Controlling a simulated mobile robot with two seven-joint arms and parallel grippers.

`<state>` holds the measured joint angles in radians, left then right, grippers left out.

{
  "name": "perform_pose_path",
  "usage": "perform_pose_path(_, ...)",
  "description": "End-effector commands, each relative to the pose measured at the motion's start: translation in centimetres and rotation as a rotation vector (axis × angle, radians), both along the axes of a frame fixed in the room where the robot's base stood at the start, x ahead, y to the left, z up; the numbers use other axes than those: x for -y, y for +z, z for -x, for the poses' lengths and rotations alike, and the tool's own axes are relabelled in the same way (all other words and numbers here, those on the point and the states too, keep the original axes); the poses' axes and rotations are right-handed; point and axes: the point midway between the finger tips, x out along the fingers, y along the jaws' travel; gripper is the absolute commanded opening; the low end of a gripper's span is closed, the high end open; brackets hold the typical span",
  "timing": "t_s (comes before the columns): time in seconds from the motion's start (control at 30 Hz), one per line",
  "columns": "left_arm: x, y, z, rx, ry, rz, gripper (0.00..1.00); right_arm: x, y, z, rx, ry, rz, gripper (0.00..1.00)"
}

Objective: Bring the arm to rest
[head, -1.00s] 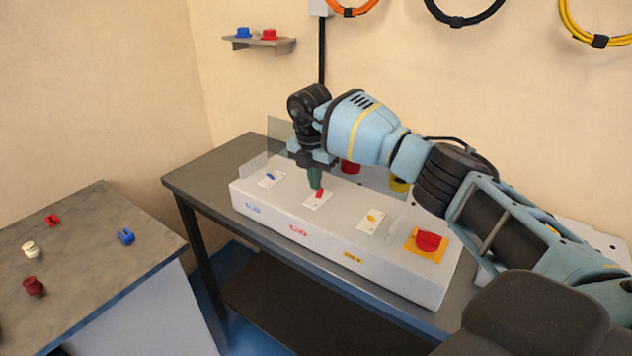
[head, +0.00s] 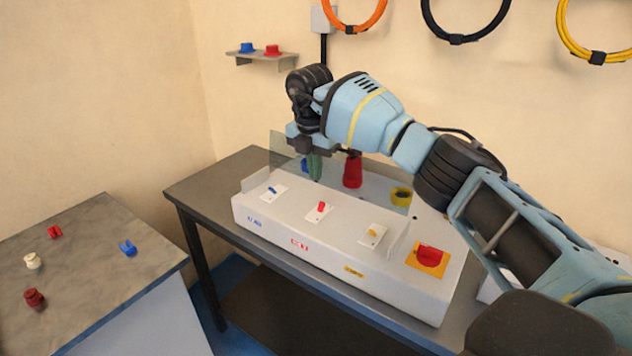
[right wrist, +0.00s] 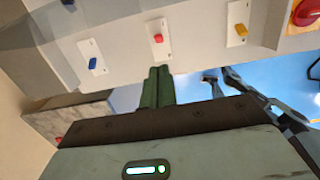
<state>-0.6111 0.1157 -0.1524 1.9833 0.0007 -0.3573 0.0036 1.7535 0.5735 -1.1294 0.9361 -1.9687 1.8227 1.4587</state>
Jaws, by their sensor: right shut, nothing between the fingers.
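My right gripper (head: 314,166) hangs over the white control box (head: 340,262), above and behind the small red switch (head: 321,207). Its green fingers are together with nothing between them, and they are apart from the switch. In the right wrist view the fingers (right wrist: 157,88) point toward the box front, below the red switch (right wrist: 158,38). The blue switch (head: 272,191) is to the left and the yellow switch (head: 373,233) to the right. My left gripper is out of view.
A red emergency knob (head: 429,254) is on the box's right end. A grey side table (head: 85,265) holds several small parts. A wall shelf (head: 262,58) is above.

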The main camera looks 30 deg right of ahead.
Motion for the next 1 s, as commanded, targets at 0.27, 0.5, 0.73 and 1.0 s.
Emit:
perform_pose_path(0.27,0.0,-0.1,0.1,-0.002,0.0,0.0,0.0,-0.1,0.9,0.1,-0.001,0.0,-0.001,0.0)
perform_pose_path(0.5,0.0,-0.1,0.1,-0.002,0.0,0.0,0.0,-0.1,0.9,0.1,-0.001,0.0,0.0,0.0)
perform_pose_path(0.73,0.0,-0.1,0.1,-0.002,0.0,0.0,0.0,-0.4,0.6,0.0,-0.003,0.009,-0.007,0.0)
perform_pose_path(1.0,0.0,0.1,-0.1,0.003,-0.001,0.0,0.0,-8.9,-7.4,0.7,-0.004,0.245,-0.261,0.0)
